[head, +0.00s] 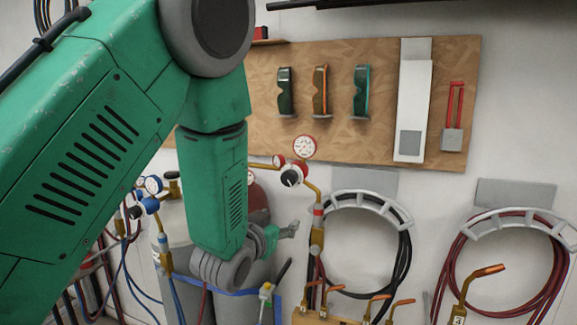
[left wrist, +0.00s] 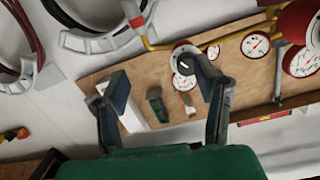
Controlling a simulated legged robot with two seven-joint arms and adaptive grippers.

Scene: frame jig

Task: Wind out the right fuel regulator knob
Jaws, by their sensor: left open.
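The right regulator's dark round knob with a white pointer mark (head: 291,177) sits among red-rimmed gauges (head: 305,147) on brass pipework. In the left wrist view the knob (left wrist: 188,64) shows close to the right-hand finger's tip, which overlaps part of the regulator. I cannot tell whether they touch. My left gripper (head: 289,230) appears below the knob in the head view. Its fingers are spread apart with nothing between them, as the left wrist view also shows (left wrist: 163,85). My right gripper is not in view.
Hoses hang on wall hooks (head: 370,198) at right. Brass torches (head: 375,306) stand below. A wooden board (head: 380,152) holds goggles. Gas cylinders are partly hidden behind my arm.

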